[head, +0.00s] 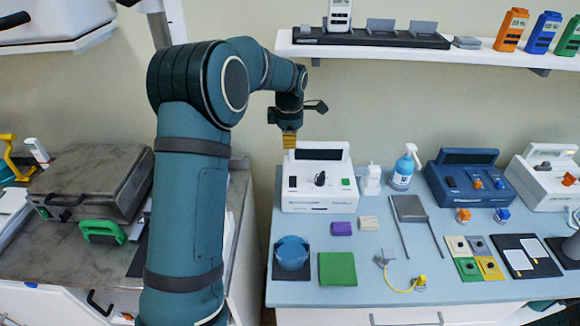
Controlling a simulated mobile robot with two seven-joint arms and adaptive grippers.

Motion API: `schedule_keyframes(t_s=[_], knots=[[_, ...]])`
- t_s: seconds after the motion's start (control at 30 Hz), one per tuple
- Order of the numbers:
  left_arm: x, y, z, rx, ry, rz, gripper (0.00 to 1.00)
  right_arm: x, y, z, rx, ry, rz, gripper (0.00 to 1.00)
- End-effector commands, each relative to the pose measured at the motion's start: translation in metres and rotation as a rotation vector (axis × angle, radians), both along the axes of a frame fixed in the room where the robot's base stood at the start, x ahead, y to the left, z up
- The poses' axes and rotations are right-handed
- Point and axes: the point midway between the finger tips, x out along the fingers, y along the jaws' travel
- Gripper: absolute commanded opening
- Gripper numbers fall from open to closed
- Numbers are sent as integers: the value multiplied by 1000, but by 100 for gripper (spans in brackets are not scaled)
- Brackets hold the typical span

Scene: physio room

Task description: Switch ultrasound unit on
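A white unit (319,190) stands at the back left of the blue table. It has a raised back panel, a black knob (320,179), a green button (346,183) and a small dark control (293,182) on its front. I cannot read its label to tell whether it is the ultrasound unit. My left gripper (289,148) points down just above its back left corner. Its tan fingertips look together, with nothing between them, and it seems apart from the unit. My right gripper is out of view.
A blue unit (470,183) and another white unit (545,185) stand farther right. A wall shelf (420,53) with handsets is above. A blue round container (292,253) and green pad (337,268) lie in front.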

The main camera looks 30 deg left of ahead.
Motion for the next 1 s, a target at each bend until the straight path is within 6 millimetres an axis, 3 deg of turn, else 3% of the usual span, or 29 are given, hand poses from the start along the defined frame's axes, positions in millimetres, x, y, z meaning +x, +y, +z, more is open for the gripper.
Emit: schedule_keyframes(t_s=[0.47, 1.0], knots=[[0, 1, -8, 0, 2, 0, 0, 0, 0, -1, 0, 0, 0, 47], [11, 8, -105, -1, 3, 1, 0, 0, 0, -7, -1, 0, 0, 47]])
